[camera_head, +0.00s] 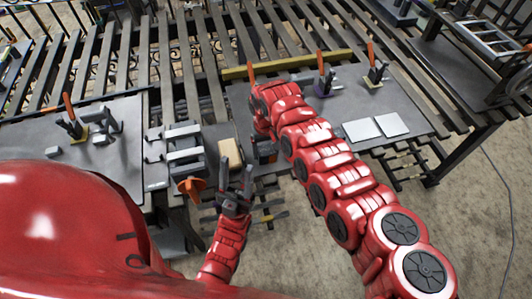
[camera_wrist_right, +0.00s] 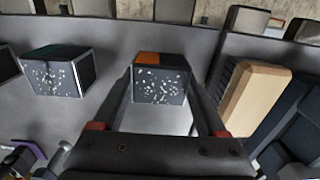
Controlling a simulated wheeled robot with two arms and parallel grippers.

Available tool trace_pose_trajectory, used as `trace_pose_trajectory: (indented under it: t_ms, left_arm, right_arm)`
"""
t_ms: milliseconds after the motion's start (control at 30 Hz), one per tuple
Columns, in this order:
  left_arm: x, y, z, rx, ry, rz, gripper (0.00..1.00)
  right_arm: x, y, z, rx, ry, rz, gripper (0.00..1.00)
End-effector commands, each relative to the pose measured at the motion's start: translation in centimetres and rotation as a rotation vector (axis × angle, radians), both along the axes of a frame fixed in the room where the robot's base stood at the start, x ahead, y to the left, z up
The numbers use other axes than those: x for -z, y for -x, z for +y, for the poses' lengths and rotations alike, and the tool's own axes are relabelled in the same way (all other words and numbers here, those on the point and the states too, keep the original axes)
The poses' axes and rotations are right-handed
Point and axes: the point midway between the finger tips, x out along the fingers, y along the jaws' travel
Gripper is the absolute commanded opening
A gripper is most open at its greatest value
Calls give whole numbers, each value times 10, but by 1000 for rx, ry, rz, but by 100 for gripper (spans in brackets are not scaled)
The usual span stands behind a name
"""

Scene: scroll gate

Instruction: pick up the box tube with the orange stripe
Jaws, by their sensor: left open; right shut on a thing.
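The box tube with the orange stripe (camera_wrist_right: 160,85) is dark with a speckled end face; the orange shows on its top left. In the right wrist view my right gripper (camera_wrist_right: 160,74) is shut on it, one finger on each side. I cannot tell whether the tube is clear of the table. A similar box tube with a dark green top (camera_wrist_right: 56,75) stands apart to the left. In the head view my right arm largely hides its gripper and the held tube. My left gripper (camera_head: 237,178) is open and empty near the table's front edge.
A tan block (camera_wrist_right: 254,98) lies right of the held tube; it also shows in the head view (camera_head: 230,155). A clamp with an orange handle (camera_head: 190,184) is left of my left gripper. Two pale plates (camera_head: 376,128) lie on the right of the grey table (camera_head: 402,102). A yellow bar (camera_head: 300,62) runs along the back.

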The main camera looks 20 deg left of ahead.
Motion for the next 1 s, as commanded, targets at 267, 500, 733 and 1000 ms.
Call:
trace_pose_trajectory:
  t_ms: [267, 500, 733, 1000]
  left_arm:
    - [0, 0, 0, 0, 0, 0, 50]
    - [0, 0, 0, 0, 0, 0, 50]
    - [1, 0, 0, 0, 0, 0, 50]
    - [3, 0, 0, 0, 0, 0, 50]
  right_arm:
    - [-1, 0, 0, 0, -1, -1, 0]
    - [-1, -1, 0, 0, -1, -1, 0]
    - [-7, -3, 0, 1, -2, -3, 0]
    - [-24, -8, 0, 1, -1, -3, 0]
